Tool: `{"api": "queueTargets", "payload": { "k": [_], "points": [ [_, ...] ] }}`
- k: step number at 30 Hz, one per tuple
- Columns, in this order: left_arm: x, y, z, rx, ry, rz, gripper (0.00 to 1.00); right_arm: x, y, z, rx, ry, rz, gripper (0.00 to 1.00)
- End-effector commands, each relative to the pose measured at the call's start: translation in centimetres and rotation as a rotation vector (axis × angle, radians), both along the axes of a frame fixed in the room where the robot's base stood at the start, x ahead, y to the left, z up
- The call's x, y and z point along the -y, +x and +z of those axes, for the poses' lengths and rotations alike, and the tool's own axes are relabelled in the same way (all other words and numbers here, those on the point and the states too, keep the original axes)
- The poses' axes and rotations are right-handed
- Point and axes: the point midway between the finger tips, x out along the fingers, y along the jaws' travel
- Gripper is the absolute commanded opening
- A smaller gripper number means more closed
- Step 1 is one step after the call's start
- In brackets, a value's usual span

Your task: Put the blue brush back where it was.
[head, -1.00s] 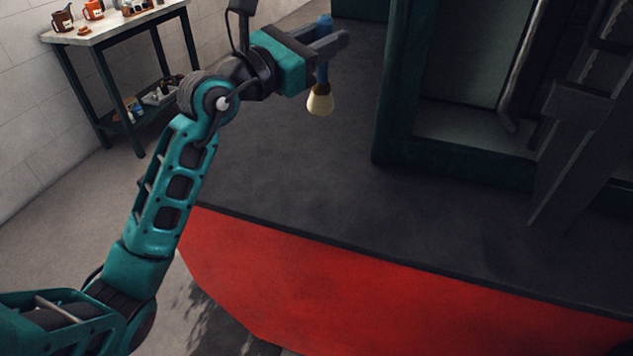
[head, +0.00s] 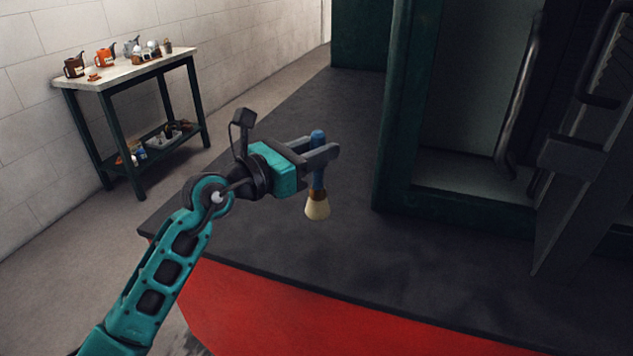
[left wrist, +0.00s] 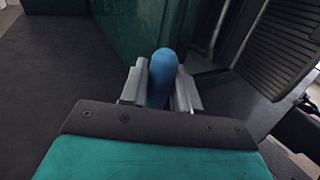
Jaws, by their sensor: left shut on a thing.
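The blue brush (head: 317,180) has a blue handle, a brown band and pale bristles that point down. My left gripper (head: 322,157) is shut on its handle and holds it upright over the dark deck. In the left wrist view the rounded blue end of the brush (left wrist: 162,72) shows between the two grey fingers of my left gripper (left wrist: 160,92). The bristles are hidden there. My right gripper is not in view.
The dark deck (head: 270,110) with a red side lies under the arm. A green tram cab (head: 392,130) with an open doorway and handrails stands on the right. A side table (head: 150,67) with several mugs and cans stands by the white wall at back left.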

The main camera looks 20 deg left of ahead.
Motion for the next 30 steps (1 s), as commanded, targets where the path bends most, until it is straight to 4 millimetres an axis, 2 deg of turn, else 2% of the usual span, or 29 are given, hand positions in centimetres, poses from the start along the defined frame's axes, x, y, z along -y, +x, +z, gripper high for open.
{"api": "queueTargets", "payload": {
  "k": [4, 9, 12, 26, 27, 30],
  "points": [
    [0.0, 0.0, -1.5, -0.002, 0.0, 0.0, 0.0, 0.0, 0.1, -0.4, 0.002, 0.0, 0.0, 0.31],
    [0.0, 0.0, -4.7, -0.003, -0.001, 0.001, 0.0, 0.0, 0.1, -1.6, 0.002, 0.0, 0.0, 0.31],
    [0.0, 0.0, -5.8, -0.001, -0.002, 0.0, 0.0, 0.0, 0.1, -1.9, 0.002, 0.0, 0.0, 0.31],
    [0.0, 0.0, -6.5, 0.0, 0.0, 0.0, 0.0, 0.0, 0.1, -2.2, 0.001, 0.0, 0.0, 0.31],
    [0.0, 0.0, -6.4, 0.0, 0.0, 0.0, 0.34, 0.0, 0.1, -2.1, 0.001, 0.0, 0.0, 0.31],
    [0.0, 0.0, -6.4, 0.0, 0.0, 0.0, 0.43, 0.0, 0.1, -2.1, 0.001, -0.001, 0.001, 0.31]
  ]
}}
